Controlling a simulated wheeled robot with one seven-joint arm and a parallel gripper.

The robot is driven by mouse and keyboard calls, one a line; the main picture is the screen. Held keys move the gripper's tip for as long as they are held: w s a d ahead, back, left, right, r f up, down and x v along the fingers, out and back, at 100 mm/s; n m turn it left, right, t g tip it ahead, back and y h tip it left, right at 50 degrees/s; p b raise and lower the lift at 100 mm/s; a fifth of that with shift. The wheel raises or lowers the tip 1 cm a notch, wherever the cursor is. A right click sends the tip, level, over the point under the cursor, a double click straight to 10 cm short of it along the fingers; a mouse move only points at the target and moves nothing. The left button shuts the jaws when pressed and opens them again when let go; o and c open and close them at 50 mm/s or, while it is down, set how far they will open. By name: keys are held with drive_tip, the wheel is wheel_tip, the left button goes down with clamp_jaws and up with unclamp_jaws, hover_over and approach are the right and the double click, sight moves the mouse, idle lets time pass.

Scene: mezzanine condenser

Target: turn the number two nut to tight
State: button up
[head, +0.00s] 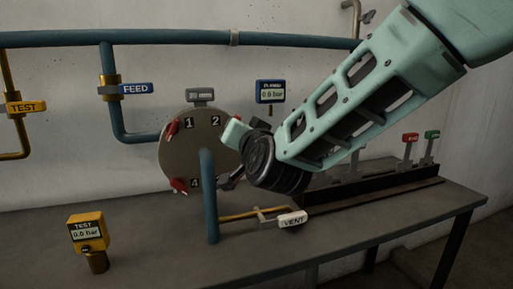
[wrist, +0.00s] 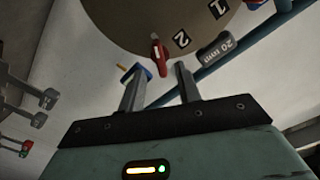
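The red number two nut (wrist: 158,51) shows in the wrist view at the plate's edge, beside the label 2 (wrist: 181,39). My gripper (wrist: 160,70) is open and empty, its two grey fingers apart. The nut lies just beyond the fingertips, roughly in line with the gap; I see no contact. In the head view my arm hides the number two nut and the plate's right edge.
A blue pipe (head: 209,200) rises in front of the plate. The white VENT handle (head: 292,219) is below my wrist. Red nuts sit by number 1 (head: 172,129) and number 4 (head: 180,186). A yellow TEST gauge (head: 86,232) and blue display (head: 270,91) read 0.0 bar.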

drive_tip(key=b+v, duration=0.1)
drive_tip(key=v, duration=1.3)
drive_tip(key=s+f+n+g+y+p, duration=0.1)
drive_tip(key=s+f+n+g+p, duration=0.6)
drive_tip(key=s+g, duration=0.35)
drive_tip(key=s+d+f+n+g+h+p, duration=0.2)
drive_tip(key=s+d+n+g+h+p, duration=0.1)
drive_tip(key=s+d+g, duration=0.4)
drive_tip(key=s+d+h+p, duration=0.1)
drive_tip(key=s+d+h, duration=0.1)
drive_tip(key=s+d, duration=0.1)
drive_tip(key=shift+s+d+n, duration=0.3)
drive_tip(key=shift+s+d, duration=0.05)
drive_tip(key=shift+d, duration=0.15)
drive_tip(key=shift+f, duration=0.1)
